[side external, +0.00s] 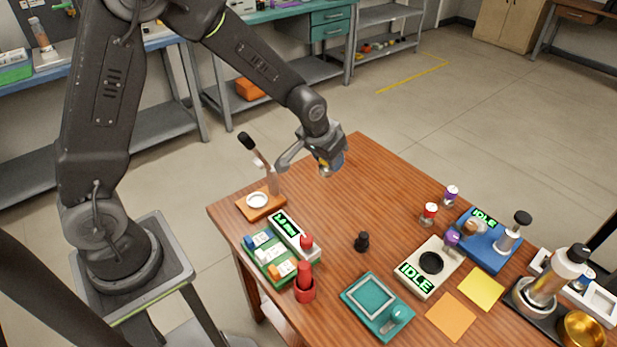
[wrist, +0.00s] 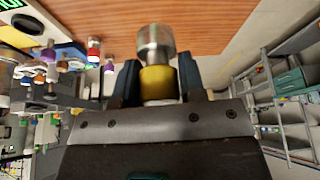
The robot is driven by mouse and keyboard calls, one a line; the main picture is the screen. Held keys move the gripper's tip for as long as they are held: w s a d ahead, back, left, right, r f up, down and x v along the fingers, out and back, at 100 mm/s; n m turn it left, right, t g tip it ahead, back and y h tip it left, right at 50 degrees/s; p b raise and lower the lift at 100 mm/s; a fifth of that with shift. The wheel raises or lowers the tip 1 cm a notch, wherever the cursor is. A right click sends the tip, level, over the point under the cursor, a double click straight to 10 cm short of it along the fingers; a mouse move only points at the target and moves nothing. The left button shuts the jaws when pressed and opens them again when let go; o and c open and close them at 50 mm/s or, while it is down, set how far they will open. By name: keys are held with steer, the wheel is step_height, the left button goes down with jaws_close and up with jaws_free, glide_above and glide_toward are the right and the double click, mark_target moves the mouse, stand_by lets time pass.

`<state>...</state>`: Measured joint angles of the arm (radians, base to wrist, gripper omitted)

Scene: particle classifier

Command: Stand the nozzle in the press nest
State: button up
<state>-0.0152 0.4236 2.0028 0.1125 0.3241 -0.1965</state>
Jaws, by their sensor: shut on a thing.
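My gripper (side external: 331,166) is raised above the far edge of the wooden table. In the wrist view my gripper (wrist: 158,80) is shut on the nozzle (wrist: 155,42), a metal cylinder with a yellow band between the fingers. In the side view only a small yellow part of the nozzle (side external: 323,168) shows. A hand press with a brown wooden base (side external: 250,208) stands at the table's left corner. On it is a white ring (side external: 257,200), which looks like the nest, beside an upright with a black-knobbed lever (side external: 246,141). My gripper is right of and above this press, apart from it.
A blue IDLE device (side external: 490,245) with a black-knobbed post and a white IDLE device (side external: 428,268) stand at right. A green tray (side external: 268,262), a red holder (side external: 304,290) and a teal box (side external: 377,308) line the front. A small black piece (side external: 362,242) stands mid-table. The far middle is clear.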

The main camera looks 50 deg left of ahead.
steer(key=shift+m, duration=0.6)
steer(key=s+a, duration=0.3)
steer(key=shift+a+r, duration=0.25)
steer(key=shift+a, duration=0.05)
steer(key=shift+d, duration=0.1)
steer(key=w+d+f+n+y, duration=0.1)
steer(key=w+d+n, duration=0.3)
steer(key=d, duration=0.5)
steer(key=w+d+f+n+g+y, duration=0.1)
steer(key=w+d+n, duration=0.4)
steer(key=d, duration=0.5)
steer(key=shift+w+f+y, duration=0.4)
steer(key=shift+w+f, duration=0.4)
steer(key=shift+w, duration=0.4)
steer(key=d+f, duration=0.2)
steer(key=d, duration=0.1)
steer(key=d+f, duration=0.2)
steer(key=d, duration=0.2)
steer(key=d+f, duration=0.3)
steer(key=d, duration=0.1)
steer(key=shift+w+d, duration=0.15)
steer(key=shift+d, duration=0.1)
steer(key=shift+f, duration=1.8)
steer(key=shift+f, duration=0.1)
